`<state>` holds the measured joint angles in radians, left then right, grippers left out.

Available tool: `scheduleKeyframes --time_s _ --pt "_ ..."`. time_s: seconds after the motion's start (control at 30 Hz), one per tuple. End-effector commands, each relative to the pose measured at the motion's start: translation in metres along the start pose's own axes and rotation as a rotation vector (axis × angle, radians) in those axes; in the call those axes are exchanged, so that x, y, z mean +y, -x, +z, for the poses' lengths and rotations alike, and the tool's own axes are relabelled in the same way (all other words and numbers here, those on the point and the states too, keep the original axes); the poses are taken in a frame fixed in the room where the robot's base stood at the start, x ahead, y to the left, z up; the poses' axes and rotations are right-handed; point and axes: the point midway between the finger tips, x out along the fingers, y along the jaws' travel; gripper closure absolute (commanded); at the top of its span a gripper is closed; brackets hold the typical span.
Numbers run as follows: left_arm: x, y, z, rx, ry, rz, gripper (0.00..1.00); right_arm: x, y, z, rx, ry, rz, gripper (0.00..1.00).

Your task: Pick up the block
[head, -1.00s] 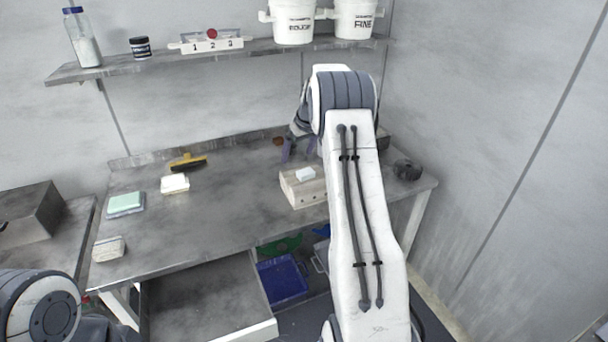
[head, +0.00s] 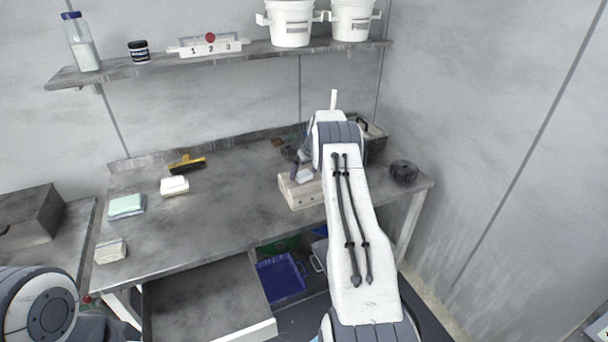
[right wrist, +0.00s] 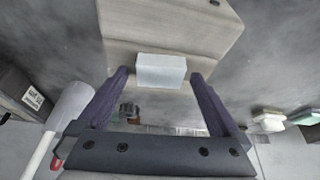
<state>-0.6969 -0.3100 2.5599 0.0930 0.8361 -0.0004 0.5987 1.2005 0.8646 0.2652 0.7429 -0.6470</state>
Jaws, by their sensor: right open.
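The block (right wrist: 161,70) is small, pale and white. It sits on a larger beige block-shaped stand (right wrist: 120,35) on the workbench. In the head view the block (head: 305,175) lies on top of the stand (head: 305,196), partly behind my right gripper (head: 297,163). In the right wrist view my right gripper (right wrist: 160,78) is open, its two dark fingers either side of the block's near edge. Small gaps show between the fingers and the block. My left gripper is out of view.
On the grey bench (head: 225,205) lie a yellow-handled brush (head: 187,164), a white block (head: 174,186), a green-topped pad (head: 126,206) and a dark round object (head: 404,171). A grey box (head: 375,145) stands behind my right arm. An open drawer (head: 205,305) juts out in front.

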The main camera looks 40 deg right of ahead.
Motion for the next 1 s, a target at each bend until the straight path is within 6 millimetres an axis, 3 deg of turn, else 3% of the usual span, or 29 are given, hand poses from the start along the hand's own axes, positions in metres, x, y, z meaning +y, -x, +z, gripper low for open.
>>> scheduleKeyframes --time_s 0.27,0.5,0.77,1.0 --pt "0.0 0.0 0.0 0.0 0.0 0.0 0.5 0.0 -0.003 0.0 0.001 0.001 0.001 0.0" --pt "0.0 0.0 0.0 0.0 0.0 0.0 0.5 0.0 -0.003 0.0 0.001 0.0 0.001 0.9" --pt "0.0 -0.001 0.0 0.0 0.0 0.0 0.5 0.001 0.0 -0.002 0.003 0.0 0.002 0.9" --pt "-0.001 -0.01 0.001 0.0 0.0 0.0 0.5 0.001 0.035 -0.017 0.007 0.001 0.004 0.9"
